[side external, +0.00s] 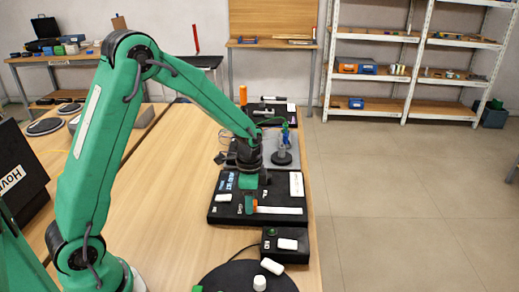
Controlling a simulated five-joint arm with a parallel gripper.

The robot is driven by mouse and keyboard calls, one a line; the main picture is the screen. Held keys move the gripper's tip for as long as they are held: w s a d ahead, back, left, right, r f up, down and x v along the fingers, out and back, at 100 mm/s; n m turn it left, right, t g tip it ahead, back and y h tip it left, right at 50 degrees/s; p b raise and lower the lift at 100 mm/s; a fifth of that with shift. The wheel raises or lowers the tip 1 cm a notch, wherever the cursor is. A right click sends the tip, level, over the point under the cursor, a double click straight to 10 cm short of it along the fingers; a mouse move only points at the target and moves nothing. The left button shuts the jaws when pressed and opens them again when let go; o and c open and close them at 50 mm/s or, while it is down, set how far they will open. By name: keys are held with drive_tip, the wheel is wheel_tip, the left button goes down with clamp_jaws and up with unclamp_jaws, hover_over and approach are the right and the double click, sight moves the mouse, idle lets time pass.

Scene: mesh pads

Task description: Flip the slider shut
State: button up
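A black task board (225,211) lies on the wooden table, with a small lit display on its left part. A pale slider strip (280,210) runs along its near right part. A small orange and teal piece, which looks like the slider's knob (250,204), stands at the strip's left end. My gripper (249,186) reaches down from the green arm over the middle of the board, just behind this knob. Its fingers are small and partly hidden, so I cannot tell whether they are open or touch the knob.
A small black box (270,244) with a cable sits nearer, and a round black pad (240,278) with white pieces is nearest. Behind the board are a grey plate (290,143) with a blue-topped post and an orange cylinder (243,95). The table's right edge is close.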

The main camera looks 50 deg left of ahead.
drive_tip(key=shift+w+d, duration=0.1)
drive_tip(key=shift+r, duration=3.9)
drive_tip(key=s+d+r+n+t, duration=0.1)
drive_tip(key=s+r+n, duration=0.3)
drive_tip(key=s, duration=0.6)
drive_tip(key=s+d+r+n+t, duration=0.1)
drive_tip(key=s+r+n+t, duration=0.3)
drive_tip(key=s+r, duration=0.4)
drive_tip(key=shift+s+r+n+t, duration=0.35)
drive_tip(key=shift+s+n, duration=0.15)
drive_tip(key=shift+s, duration=0.5)
